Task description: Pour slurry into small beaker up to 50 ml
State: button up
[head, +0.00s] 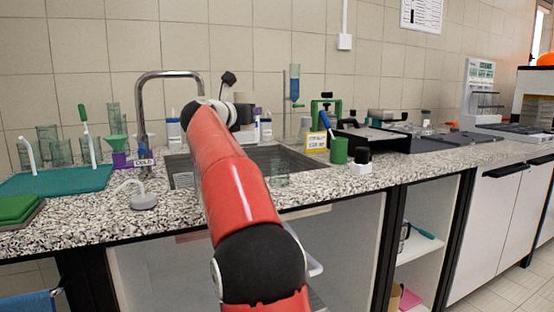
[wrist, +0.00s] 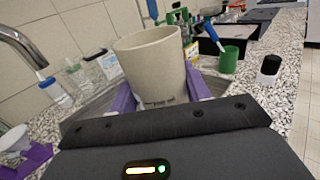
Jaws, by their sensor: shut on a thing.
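A beige, opaque cup (wrist: 150,62) with dark lettering near its base fills the middle of the wrist view. My gripper (wrist: 160,94) is shut on it, with a purple finger on each side. The cup's contents are hidden. In the head view my arm covers most of the gripper, over the sink. A small clear glass vessel (head: 278,180) shows near the sink's front edge, partly blended with the background. Several clear beakers (head: 62,152) stand at the back left; I cannot tell which is the small beaker.
The sink (head: 291,158) lies under my arm, with a tall tap (head: 140,95) at its left. Bottles (head: 173,130) stand behind it. A green cup (head: 339,151) and a black-capped jar (head: 361,160) stand right of the sink. A teal mat (head: 55,182) lies left.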

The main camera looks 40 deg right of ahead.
jog(key=shift+s, duration=0.15)
jog(key=shift+s+d+f+m, duration=0.1)
jog(key=shift+s+f+m, duration=0.3)
jog(key=shift+m, duration=0.5)
jog(key=shift+s+d+r+m, duration=0.1)
jog(key=shift+s+d+m, duration=0.2)
jog(key=shift+m, duration=0.7)
jog(key=s+m, duration=0.1)
jog(key=d+f+m, duration=0.1)
jog(key=m, duration=0.1)
jog(key=shift+s+f+m, duration=0.2)
jog(key=shift+s+m, duration=0.1)
jog(key=shift+s, duration=0.1)
jog(key=shift+s+d+r+m, duration=0.1)
jog(key=shift+r+m, duration=0.15)
jog(key=shift+m, duration=0.55)
dwell(0.7)
jog(key=shift+f+m+b, duration=0.35)
jog(key=shift+m+b, duration=0.55)
jog(key=shift+b, duration=0.1)
dwell(1.5)
jog(key=shift+r+m, duration=0.25)
jog(key=shift+m, duration=0.15)
dwell(0.8)
